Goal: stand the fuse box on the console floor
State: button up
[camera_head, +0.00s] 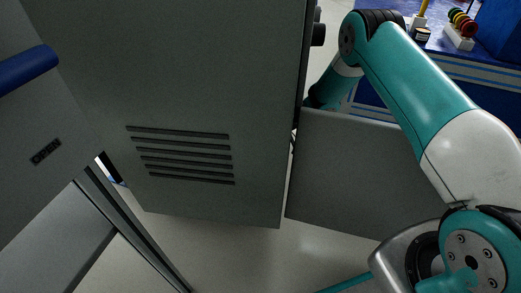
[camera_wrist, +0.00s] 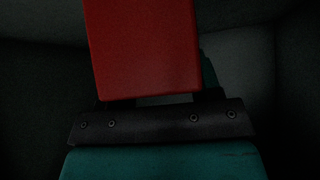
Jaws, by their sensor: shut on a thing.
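The fuse box (camera_wrist: 143,48) is a red block in the wrist view, standing out from between the fingers of my gripper (camera_wrist: 160,101) and tilted slightly in the picture. My gripper is shut on it. The space around them is dark, with dim grey walls. I cannot make out the console floor or whether the box touches anything. In the head view the grey console (camera_head: 215,95) with vent slots hides my gripper and the fuse box; my arm reaches behind its right side.
Another grey panel (camera_head: 350,175) stands right of the console, beside my arm. A blue workbench (camera_head: 470,75) with small items is at the back right.

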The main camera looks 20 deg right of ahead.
jog(key=shift+f+b, duration=0.85)
jog(key=shift+f, duration=0.8)
jog(key=shift+f, duration=0.2)
jog(key=o, duration=1.1)
jog(key=shift+r, duration=0.15)
jog(key=shift+s+d+r, duration=0.1)
jog(key=shift+r, duration=0.2)
jog(key=p+v, duration=0.6)
jog(key=v, duration=0.5)
jog(key=shift+s+d, duration=0.2)
jog(key=shift+d, duration=0.05)
